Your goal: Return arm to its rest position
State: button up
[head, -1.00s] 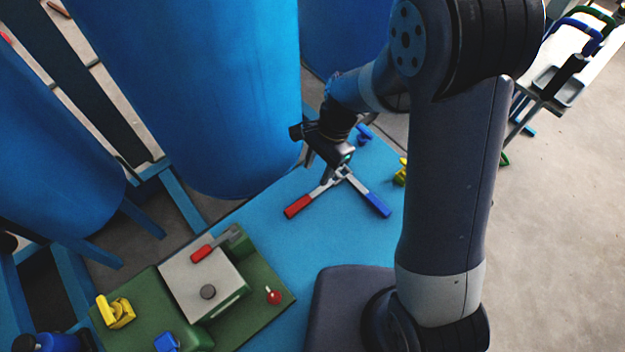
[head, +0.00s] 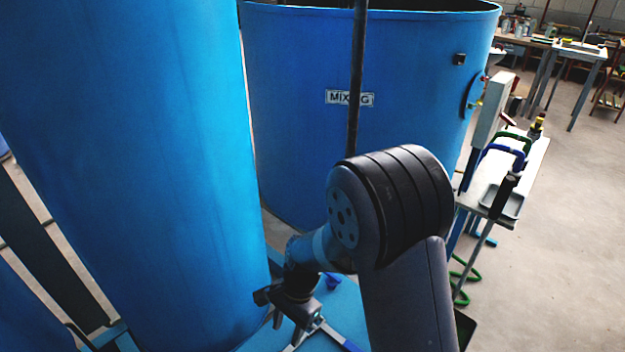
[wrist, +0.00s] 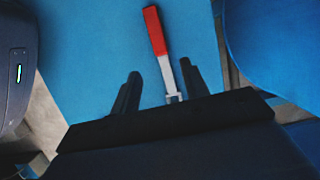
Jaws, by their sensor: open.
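My gripper (head: 286,322) is low in the head view, over the blue table (head: 345,300). It also shows in the wrist view (wrist: 160,72), with its two dark fingers apart and the jaws open. A two-handled metal tool lies on the table. Its red handle (wrist: 155,30) and grey shank show between and beyond the fingers in the wrist view. Its blue handle (head: 352,346) is cut off by the lower edge of the head view. The tool's joint is partly hidden by the gripper. My arm is bent, with its elbow high and the gripper reaching down.
Large blue tanks (head: 130,150) stand close behind my arm; the one labelled MIXING (head: 300,60) is farther back. A vertical dark pipe (head: 357,80) runs above my elbow. A narrow side table (head: 490,185) stands at the right. Open floor (head: 570,230) lies beyond it.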

jog(key=b+x, duration=0.1)
jog(key=x, duration=0.8)
jog(key=shift+w+d, duration=0.15)
jog(key=shift+r, duration=0.35)
jog(key=shift+f, duration=0.15)
